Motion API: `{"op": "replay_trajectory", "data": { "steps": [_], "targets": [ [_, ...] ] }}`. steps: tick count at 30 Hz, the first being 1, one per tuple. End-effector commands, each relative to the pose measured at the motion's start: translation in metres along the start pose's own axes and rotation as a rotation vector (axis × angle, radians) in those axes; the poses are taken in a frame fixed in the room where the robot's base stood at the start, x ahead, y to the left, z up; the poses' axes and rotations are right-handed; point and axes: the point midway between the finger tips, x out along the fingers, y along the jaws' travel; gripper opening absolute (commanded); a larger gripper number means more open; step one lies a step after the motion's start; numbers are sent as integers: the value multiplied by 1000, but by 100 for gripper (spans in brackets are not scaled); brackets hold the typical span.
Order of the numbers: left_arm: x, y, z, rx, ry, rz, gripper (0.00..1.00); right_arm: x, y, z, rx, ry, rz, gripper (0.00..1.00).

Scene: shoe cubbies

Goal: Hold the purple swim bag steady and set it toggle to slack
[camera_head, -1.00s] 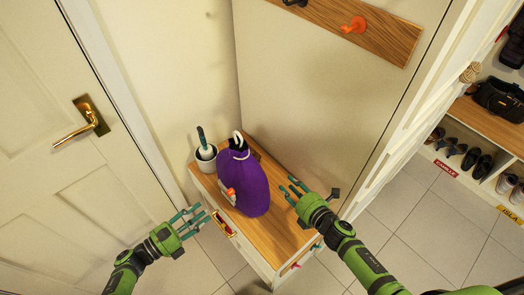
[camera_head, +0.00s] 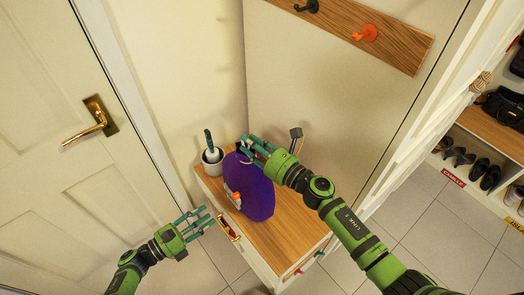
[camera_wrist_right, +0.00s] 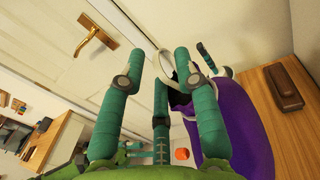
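The purple swim bag (camera_head: 252,192) stands upright on the wooden top of a small cabinet. An orange part (camera_head: 237,196), perhaps the toggle, shows on its front left side, and an orange piece (camera_wrist_right: 182,154) shows in the right wrist view. My right gripper (camera_head: 250,147) is at the top of the bag, with its fingers apart around the neck area. In the right wrist view a white cord loop (camera_wrist_right: 168,66) rises between its teal fingers, not visibly gripped. My left gripper (camera_head: 204,222) is open and empty, left of the cabinet's front edge and apart from the bag.
A white pot (camera_head: 212,161) with a dark-handled brush stands left of the bag. A dark brown block (camera_wrist_right: 284,86) lies on the cabinet top (camera_head: 285,226). A hook rail (camera_head: 365,33) is on the wall above.

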Motion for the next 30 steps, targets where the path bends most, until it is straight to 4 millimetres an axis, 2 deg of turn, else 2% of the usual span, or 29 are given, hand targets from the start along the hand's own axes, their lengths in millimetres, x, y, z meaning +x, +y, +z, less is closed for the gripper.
{"op": "replay_trajectory", "data": {
  "steps": [4, 12, 13, 15, 20, 21, 24, 30],
  "targets": [
    [0, 0, 0, 0, 0, 0, 39, 10, 0, 0, 1, 0, 0, 32],
    [0, 0, 0, 0, 0, 0, 39, 12, 0, 0, 1, 1, 0, 32],
    [0, 0, 0, 0, 0, 0, 39, 12, 0, 0, 1, 1, 0, 24],
    [0, 0, 0, 0, 0, 0, 39, 11, 0, 0, 1, 1, 0, 0],
    [0, 0, 0, 0, 0, 0, 39, 11, 0, -1, 2, 1, -1, 0],
    [0, 0, 0, 0, 0, 0, 45, 11, 0, -1, 3, 2, -1, 0],
    [-1, 0, 0, 4, 10, -3, 45, 11, 0, -1, 3, 2, -1, 0],
    [-7, 0, 0, 51, 123, -25, 45, 11, 0, -2, 3, 3, -2, 0]
  ]
}}
